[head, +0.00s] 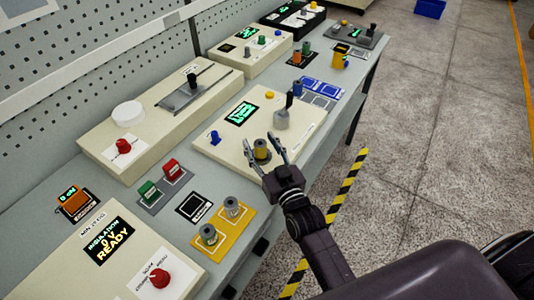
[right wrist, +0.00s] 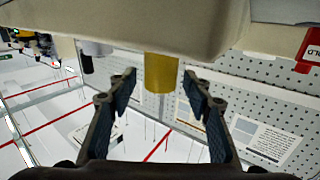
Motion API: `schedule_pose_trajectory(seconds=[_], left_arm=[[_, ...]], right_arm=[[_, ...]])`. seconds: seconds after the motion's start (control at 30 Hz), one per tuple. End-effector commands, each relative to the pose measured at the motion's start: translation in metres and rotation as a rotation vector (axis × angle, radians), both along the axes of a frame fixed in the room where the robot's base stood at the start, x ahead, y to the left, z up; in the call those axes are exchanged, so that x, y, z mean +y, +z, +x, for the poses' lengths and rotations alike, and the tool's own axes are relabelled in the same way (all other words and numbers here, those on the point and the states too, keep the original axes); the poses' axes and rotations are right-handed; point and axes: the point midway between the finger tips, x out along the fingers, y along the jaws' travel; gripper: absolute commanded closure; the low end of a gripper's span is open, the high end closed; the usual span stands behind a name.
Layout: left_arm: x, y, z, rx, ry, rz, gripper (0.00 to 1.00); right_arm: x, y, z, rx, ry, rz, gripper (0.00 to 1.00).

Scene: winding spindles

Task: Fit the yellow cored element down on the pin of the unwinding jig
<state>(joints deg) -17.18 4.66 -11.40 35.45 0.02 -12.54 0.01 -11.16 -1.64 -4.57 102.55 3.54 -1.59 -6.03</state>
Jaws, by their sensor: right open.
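The yellow cored element (head: 262,150) stands upright on the cream panel of a jig (head: 230,155), near the panel's front edge; its top is dark. My right gripper (head: 259,141) is open, with one finger on each side of the element. In the right wrist view, the yellow element (right wrist: 161,72) shows between the open fingers (right wrist: 160,79), with a gap on both sides. The wrist picture appears upside down, and the cream panel hides one end of the element. I cannot make out a pin under it. My left gripper is not in view.
A grey handled piece (head: 282,117), a yellow knob (head: 269,95) and a blue knob (head: 214,137) stand on the same panel. Two grey spools sit on a yellow mat (head: 225,246) at the front. A cream box with a red knob (head: 123,146) stands behind.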

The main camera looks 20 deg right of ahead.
Motion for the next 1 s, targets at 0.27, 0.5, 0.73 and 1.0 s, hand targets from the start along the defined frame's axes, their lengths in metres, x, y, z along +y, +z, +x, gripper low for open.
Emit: schedule_pose_trajectory(seconds=[0.27,0.5,0.73,1.0], left_arm=[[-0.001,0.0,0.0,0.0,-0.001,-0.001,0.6],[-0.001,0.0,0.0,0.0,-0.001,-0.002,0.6],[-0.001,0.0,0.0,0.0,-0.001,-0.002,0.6],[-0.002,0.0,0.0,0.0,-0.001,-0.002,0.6]], right_arm=[[-0.003,-0.002,-0.043,0.004,0.001,0.0,0.54],[-0.006,-0.001,-0.087,0.002,0.001,0.0,0.54],[-0.008,0.0,-0.111,0.0,0.001,0.0,0.54],[-0.009,0.001,-0.116,-0.001,0.0,0.0,0.54]])
